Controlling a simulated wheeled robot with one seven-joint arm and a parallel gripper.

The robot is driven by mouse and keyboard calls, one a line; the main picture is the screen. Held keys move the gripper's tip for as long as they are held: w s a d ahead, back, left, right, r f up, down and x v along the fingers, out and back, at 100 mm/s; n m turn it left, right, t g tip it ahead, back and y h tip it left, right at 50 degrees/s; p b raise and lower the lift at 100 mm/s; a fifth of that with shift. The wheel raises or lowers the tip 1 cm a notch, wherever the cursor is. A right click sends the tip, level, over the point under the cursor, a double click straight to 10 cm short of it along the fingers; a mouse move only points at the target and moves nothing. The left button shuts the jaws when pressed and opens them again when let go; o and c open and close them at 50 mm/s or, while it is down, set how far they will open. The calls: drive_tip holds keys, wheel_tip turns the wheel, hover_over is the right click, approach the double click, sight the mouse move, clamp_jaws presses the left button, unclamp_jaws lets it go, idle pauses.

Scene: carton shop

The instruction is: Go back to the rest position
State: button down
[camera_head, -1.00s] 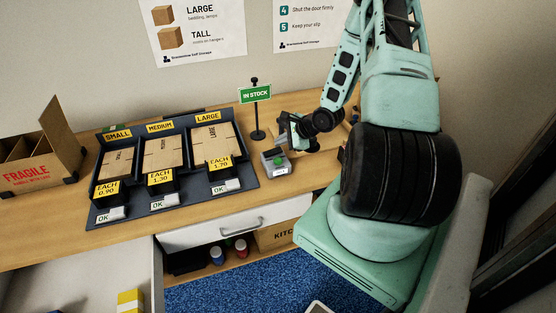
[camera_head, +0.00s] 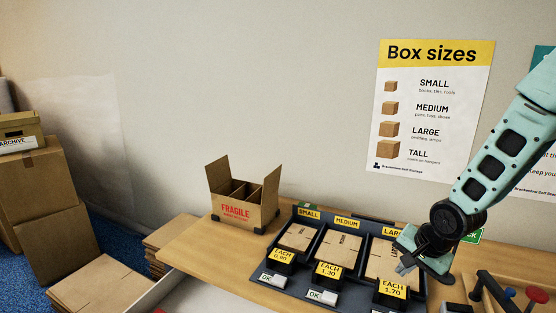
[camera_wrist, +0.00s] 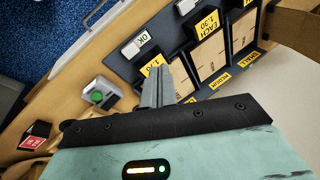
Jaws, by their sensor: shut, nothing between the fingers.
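My gripper (camera_head: 403,262) is at the right in the head view, over the right end of the carton rack, in front of the large compartment. In the wrist view its fingers (camera_wrist: 158,85) are together with nothing between them. The dark rack (camera_head: 318,283) holds flat cartons in small, medium and large compartments, with yellow price tags and OK buttons along its front. The green IN STOCK sign is mostly hidden behind my arm. The grey box with a green button (camera_wrist: 97,97) shows left of the fingers in the wrist view.
An open FRAGILE carton (camera_head: 240,205) stands at the wooden counter's (camera_head: 200,243) left end. Stacked boxes (camera_head: 45,200) stand on the floor at the left. Tools with red ends (camera_head: 536,294) lie at the lower right. A Box sizes poster (camera_head: 432,110) hangs on the wall.

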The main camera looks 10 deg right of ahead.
drive_tip(key=s+a+r+n+g, duration=0.1)
drive_tip(key=s+a+r+n, duration=0.35)
drive_tip(key=a, duration=0.25)
drive_tip(key=s+a+r+n+g, duration=0.1)
drive_tip(key=s+a+r+n, duration=0.3)
drive_tip(key=a, duration=0.3)
drive_tip(key=s+a+r+n+g, duration=0.1)
drive_tip(key=s+a+n, duration=0.3)
drive_tip(key=s, duration=0.4)
drive_tip(key=s+a+r+n+g, duration=0.1)
drive_tip(key=s+a+r+n, duration=0.1)
drive_tip(key=s+n, duration=0.3)
drive_tip(key=s+a, duration=0.1)
drive_tip(key=s, duration=0.3)
drive_tip(key=shift+s+a+r+h, duration=0.2)
drive_tip(key=shift+a+h, duration=0.1)
drive_tip(key=shift+a, duration=0.1)
drive_tip(key=shift+w+f+n, duration=0.1)
drive_tip(key=shift+w+n, duration=0.05)
drive_tip(key=shift+n, duration=0.1)
